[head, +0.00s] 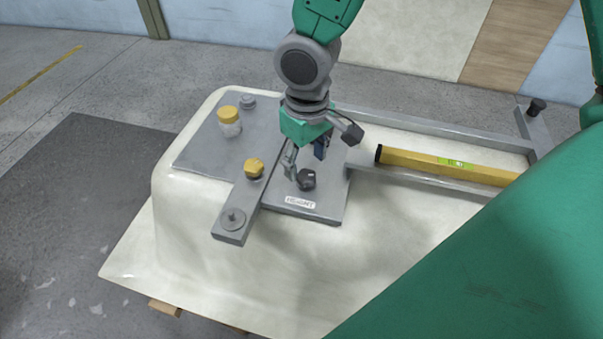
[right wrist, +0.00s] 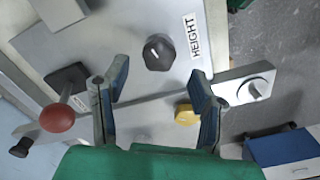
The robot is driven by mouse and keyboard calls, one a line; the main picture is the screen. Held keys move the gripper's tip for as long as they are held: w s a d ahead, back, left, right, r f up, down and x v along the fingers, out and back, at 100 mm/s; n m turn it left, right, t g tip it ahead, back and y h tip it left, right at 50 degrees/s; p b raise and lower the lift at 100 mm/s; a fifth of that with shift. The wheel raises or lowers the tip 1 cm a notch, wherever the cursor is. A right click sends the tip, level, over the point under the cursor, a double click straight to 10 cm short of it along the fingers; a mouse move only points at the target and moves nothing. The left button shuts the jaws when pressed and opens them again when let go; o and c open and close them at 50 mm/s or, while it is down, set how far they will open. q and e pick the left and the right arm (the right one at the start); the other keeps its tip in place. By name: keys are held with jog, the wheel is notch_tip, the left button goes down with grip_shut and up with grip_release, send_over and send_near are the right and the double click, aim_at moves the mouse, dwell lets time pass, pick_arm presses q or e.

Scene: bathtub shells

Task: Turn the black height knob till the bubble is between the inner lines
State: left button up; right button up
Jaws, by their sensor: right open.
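The black height knob (head: 307,180) stands on a grey plate beside a white HEIGHT label (head: 300,202). In the right wrist view the knob (right wrist: 158,52) shows a white pointer line and lies just beyond the fingertips. My right gripper (head: 305,160) is open, with its fingers above the knob and apart from it; in the right wrist view the gap between its fingers (right wrist: 156,78) is empty. A yellow spirit level (head: 420,162) with a green vial (head: 455,162) lies on the frame at right. The bubble and inner lines are too small to read. My left gripper is not in view.
A grey bar (head: 240,205) with a yellow knob (head: 254,168) lies left of the height knob. A yellow-capped jar (head: 229,122) stands behind it. A red ball (right wrist: 57,118) on a stem shows in the right wrist view. The white tub shell (head: 200,265) is clear in front.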

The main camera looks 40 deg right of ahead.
aim_at(306, 176)
jog(key=d+f, duration=0.1)
jog(key=f, duration=0.2)
jog(key=shift+s+d, duration=0.15)
jog(key=shift+d, duration=0.2)
jog(key=shift+f+b, duration=0.3)
jog(key=shift+f, duration=0.1)
jog(key=shift+a+f, duration=0.1)
jog(key=shift+a, duration=1.2)
jog(key=shift+a+r, duration=0.1)
jog(key=shift+r, duration=0.1)
jog(key=c, duration=0.3)
jog(key=shift+d, duration=0.3)
jog(key=c, duration=0.7)
jog(key=shift+s+d+f, duration=0.1)
jog(key=shift+d+f, duration=0.1)
jog(key=shift+d, duration=0.5)
jog(key=shift+c, duration=0.7)
jog(key=shift+a, duration=0.55)
jog(key=shift+d, duration=0.25)
jog(key=shift+d+r+n+p, duration=0.1)
jog(key=shift+r+n+p, duration=0.1)
jog(key=shift+n+p, duration=1)
jog(key=shift+p, duration=0.3)
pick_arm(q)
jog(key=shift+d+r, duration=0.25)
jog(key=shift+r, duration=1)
pick_arm(e)
jog(key=shift+a+f+n, duration=0.2)
jog(key=shift+n, duration=0.2)
